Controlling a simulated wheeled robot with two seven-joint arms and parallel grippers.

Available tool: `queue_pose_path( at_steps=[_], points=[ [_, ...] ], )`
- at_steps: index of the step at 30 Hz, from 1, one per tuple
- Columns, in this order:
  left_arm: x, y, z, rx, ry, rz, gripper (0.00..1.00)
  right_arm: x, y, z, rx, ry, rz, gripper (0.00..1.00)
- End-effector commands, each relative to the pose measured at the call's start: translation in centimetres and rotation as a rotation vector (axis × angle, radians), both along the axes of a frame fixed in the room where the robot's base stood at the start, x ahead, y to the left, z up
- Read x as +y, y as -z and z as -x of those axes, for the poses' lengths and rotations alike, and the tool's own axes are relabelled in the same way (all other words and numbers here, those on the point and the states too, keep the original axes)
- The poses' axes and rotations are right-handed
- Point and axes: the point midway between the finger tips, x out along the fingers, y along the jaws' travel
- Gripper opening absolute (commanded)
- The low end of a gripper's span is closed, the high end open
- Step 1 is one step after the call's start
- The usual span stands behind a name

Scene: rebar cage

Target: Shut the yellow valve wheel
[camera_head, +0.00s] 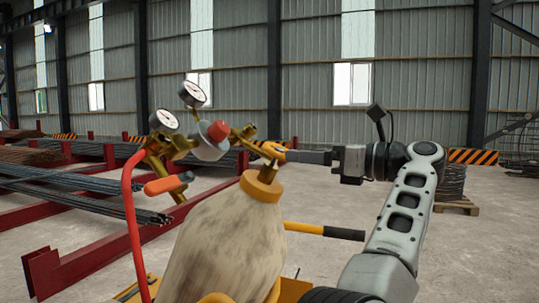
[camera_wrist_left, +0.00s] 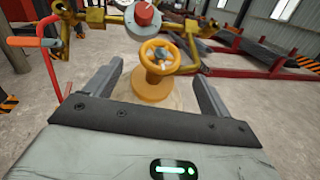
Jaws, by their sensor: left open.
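The yellow valve wheel (camera_head: 271,150) sits on top of a worn pale gas cylinder (camera_head: 228,245), above its yellow-orange collar (camera_head: 261,186). In the left wrist view the wheel (camera_wrist_left: 160,56) shows face-on with its spokes and hub. My left gripper (camera_head: 292,156) comes in level from the right in the head view, its fingertips close beside the wheel. In the wrist view the fingers stand apart on either side of the wheel, with nothing gripped. I cannot tell whether a finger touches the rim. My right gripper is not in view.
Beside the wheel are a brass regulator with a red knob (camera_head: 218,130) and two gauges (camera_head: 192,94). A yellow-black bar (camera_head: 325,231) juts out right.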

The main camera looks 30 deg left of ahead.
Motion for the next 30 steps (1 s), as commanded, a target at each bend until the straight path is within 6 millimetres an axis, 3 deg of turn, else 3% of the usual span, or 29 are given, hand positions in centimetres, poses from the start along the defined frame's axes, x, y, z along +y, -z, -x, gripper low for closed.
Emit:
queue_pose_path(
  at_steps=[6,12,18,26,30],
  points=[
    [4.9,-0.1,0.4,-0.002,-0.005,-0.002,0.82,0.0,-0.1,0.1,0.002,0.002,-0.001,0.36],
    [8.0,-0.1,0.5,-0.001,-0.003,-0.001,0.82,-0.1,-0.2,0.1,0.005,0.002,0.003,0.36],
    [9.4,0.0,0.6,0.0,-0.001,-0.001,0.82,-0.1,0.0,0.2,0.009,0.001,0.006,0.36],
    [9.5,0.0,0.6,0.0,0.0,-0.001,0.82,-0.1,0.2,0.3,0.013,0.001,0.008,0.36],
    [9.5,0.0,0.6,0.0,0.0,-0.001,0.49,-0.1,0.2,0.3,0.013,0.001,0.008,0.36]
  ],
)
